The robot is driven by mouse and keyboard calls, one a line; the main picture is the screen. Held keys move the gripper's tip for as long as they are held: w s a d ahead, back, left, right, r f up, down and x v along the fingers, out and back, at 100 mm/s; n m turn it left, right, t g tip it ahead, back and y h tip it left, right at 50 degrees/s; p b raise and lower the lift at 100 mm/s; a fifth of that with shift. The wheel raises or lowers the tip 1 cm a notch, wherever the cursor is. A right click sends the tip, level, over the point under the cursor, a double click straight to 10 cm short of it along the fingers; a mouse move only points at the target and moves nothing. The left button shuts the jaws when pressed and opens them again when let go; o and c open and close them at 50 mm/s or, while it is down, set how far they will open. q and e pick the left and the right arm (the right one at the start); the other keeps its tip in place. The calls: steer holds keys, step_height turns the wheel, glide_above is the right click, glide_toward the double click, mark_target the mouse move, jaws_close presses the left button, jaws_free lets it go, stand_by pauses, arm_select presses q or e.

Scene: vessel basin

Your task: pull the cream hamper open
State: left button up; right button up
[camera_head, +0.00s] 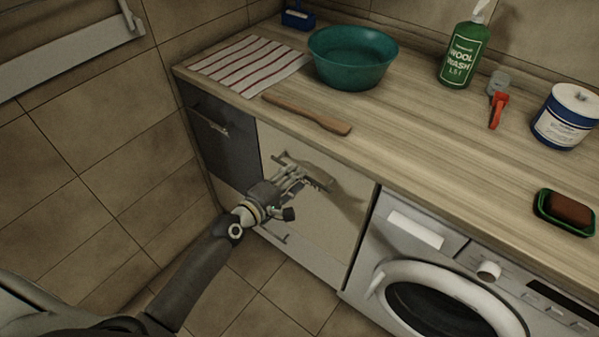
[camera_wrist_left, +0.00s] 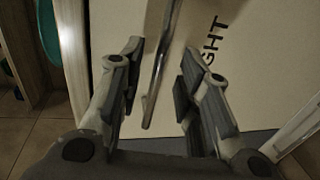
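The cream hamper (camera_head: 338,222) is a cream front under the worktop, between a dark grey front and the washing machine. Its face is closed, nearly flush with the cabinet. In the left wrist view the cream face (camera_wrist_left: 225,85) carries dark lettering ending in "GHT". A metal bar handle (camera_wrist_left: 161,62) runs between the fingers of my left gripper (camera_wrist_left: 155,88), with gaps visible on both sides. My left gripper (camera_head: 302,178) is open in front of the upper part of the hamper and hides part of its handle. My right gripper is in neither view.
The washing machine (camera_head: 420,245) stands right of the hamper, and the dark grey front (camera_head: 215,140) is on its left. The worktop (camera_head: 400,125) above holds a teal basin (camera_head: 352,62), striped cloth (camera_head: 248,65), wooden paddle (camera_head: 305,115) and green bottle (camera_head: 462,55).

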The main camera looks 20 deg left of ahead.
arm_select(q)
steer(key=shift+x, duration=1.6)
jaws_close()
